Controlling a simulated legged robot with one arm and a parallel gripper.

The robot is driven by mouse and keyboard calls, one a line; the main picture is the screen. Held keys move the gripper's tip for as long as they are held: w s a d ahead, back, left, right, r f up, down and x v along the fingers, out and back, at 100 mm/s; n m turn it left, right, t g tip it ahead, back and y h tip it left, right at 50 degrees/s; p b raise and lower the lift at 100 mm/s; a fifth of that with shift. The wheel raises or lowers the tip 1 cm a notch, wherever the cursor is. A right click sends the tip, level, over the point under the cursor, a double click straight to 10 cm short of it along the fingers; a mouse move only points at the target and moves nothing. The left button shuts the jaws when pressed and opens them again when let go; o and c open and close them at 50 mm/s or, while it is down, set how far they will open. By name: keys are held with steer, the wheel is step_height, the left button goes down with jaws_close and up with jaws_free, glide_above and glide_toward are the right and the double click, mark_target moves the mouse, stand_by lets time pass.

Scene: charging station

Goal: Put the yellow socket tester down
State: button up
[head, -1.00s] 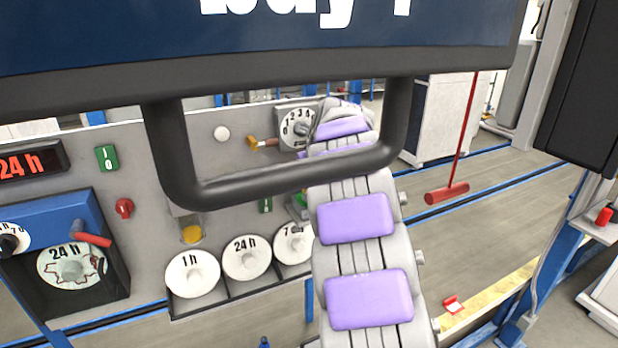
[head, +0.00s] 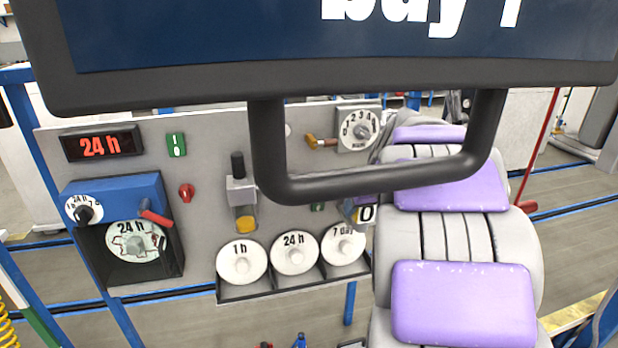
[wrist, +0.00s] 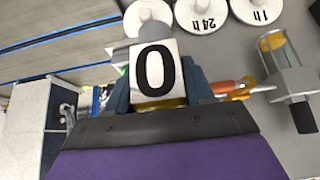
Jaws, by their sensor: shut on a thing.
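My gripper (wrist: 160,92) is shut on a block with a white face marked "0" and yellow along its lower edge, which I take to be the yellow socket tester (wrist: 154,72). The dark blue fingers stand on either side of it. In the head view the "0" face (head: 366,214) shows at the left edge of my arm, beside the "7 day" dial; the fingers are mostly hidden there. The wrist view shows the tester in front of the white dials, but I cannot tell whether it touches anything.
A grey panel (head: 210,200) carries white dials (head: 241,262) in a dark rack, a red knob (head: 186,193), a green switch (head: 176,145) and a clear cylinder with yellow inside (head: 245,224). A blue box (head: 115,192) with a red lever is at left. A dark handle frame (head: 380,185) blocks part of the view.

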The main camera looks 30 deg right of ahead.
steer(key=w+a+f+n+b, duration=0.1)
steer(key=w+a+f, duration=0.2)
steer(key=a+f, duration=0.35)
steer(key=w+a+f+b, duration=0.1)
steer(key=w+a+f, duration=0.35)
steer(key=f, duration=0.25)
steer(key=s+a+f+n+y+b, duration=0.1)
steer(key=s+a+f, duration=0.1)
steer(key=a+f, duration=1.2)
steer(key=shift+a+f+n, duration=0.3)
steer(key=shift+a+n, duration=0.1)
steer(key=shift+a, duration=0.55)
